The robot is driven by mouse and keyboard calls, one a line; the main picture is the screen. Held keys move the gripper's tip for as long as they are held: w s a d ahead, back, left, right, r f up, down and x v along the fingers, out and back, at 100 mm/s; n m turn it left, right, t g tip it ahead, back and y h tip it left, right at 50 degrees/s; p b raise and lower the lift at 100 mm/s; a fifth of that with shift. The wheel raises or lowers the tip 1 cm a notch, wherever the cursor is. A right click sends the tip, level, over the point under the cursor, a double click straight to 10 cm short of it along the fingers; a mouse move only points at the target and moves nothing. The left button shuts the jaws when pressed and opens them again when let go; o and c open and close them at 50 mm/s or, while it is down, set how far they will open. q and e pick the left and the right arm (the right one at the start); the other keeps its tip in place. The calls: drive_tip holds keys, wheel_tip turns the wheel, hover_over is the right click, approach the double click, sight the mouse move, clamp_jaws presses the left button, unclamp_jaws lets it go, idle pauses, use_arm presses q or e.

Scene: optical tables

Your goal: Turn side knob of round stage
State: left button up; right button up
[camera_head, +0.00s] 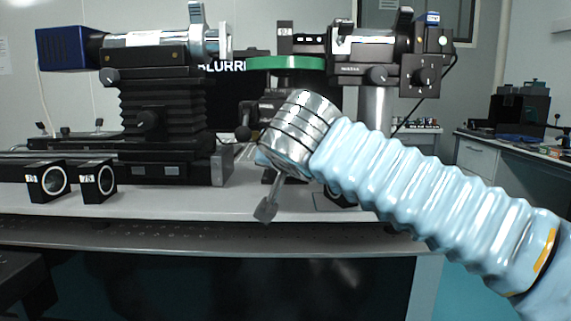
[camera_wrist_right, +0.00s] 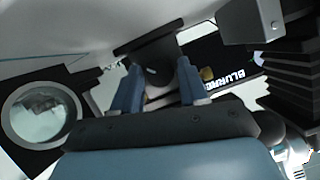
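The round stage with a green ring (camera_head: 286,62) stands at the middle back in the head view, its lower part hidden behind my right wrist. A small black knob (camera_head: 243,133) shows just left of that wrist. In the right wrist view, my right gripper (camera_wrist_right: 160,66) is open, with its two blue-grey fingers apart. A dark round knob-like part (camera_wrist_right: 155,72) lies between the fingertips; I cannot tell whether they touch it. In the head view the fingers are largely hidden by the wrist. My left gripper is not in view.
A black bellows-sided stand (camera_head: 165,105) carries a blue-ended instrument at left. Two square ring mounts (camera_head: 48,181) sit on the white bench (camera_head: 190,203). A dark screen with lettering (camera_head: 228,90) stands behind. The bench front is clear.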

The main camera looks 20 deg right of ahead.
drive_tip(key=shift+o, duration=1.1)
drive_tip(key=v, duration=1.3)
drive_tip(key=shift+s, duration=0.35)
drive_tip(key=shift+a, duration=0.1)
